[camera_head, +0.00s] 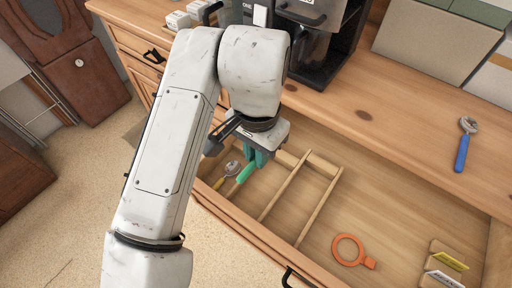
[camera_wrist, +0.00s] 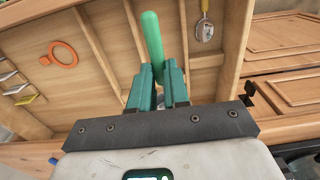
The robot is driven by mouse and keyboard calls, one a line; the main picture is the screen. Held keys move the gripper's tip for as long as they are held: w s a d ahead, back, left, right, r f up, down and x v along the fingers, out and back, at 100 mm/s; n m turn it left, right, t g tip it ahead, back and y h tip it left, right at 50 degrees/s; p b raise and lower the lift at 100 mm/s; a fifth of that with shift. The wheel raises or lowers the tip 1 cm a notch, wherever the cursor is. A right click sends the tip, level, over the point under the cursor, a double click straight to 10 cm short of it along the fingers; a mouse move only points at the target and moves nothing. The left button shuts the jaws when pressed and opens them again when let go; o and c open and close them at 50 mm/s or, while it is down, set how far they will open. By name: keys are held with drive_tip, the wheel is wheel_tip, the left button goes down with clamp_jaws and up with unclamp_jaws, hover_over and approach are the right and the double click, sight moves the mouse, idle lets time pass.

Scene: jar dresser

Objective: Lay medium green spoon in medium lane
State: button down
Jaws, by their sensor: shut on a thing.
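My gripper (camera_head: 257,158) is shut on the green spoon (camera_head: 244,174). In the wrist view the green handle (camera_wrist: 153,38) sticks out beyond my teal fingers (camera_wrist: 158,88); the bowl end is mostly hidden between them. The spoon is over the open drawer's divided part, where wooden dividers (camera_head: 283,187) form lanes. In the wrist view the handle lines up with the lane just left of the one with the yellow-handled spoon (camera_wrist: 204,22). That spoon also shows in the head view (camera_head: 219,183). I cannot tell whether the green spoon touches the drawer floor.
An orange ring-shaped tool (camera_head: 350,250) lies in the drawer's wide open part, with several small labelled pieces (camera_head: 447,257) at its right. A blue-handled spoon (camera_head: 463,148) lies on the dresser top. A dark coffee machine (camera_head: 325,55) stands behind my gripper.

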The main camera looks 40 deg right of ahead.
wheel_tip(320, 180, down, 9)
drive_tip(key=b, duration=0.7)
drive_tip(key=shift+r, duration=0.15)
idle(0.3)
drive_tip(key=c, duration=1)
unclamp_jaws()
wheel_tip(320, 180, up, 11)
drive_tip(key=shift+f, duration=0.1)
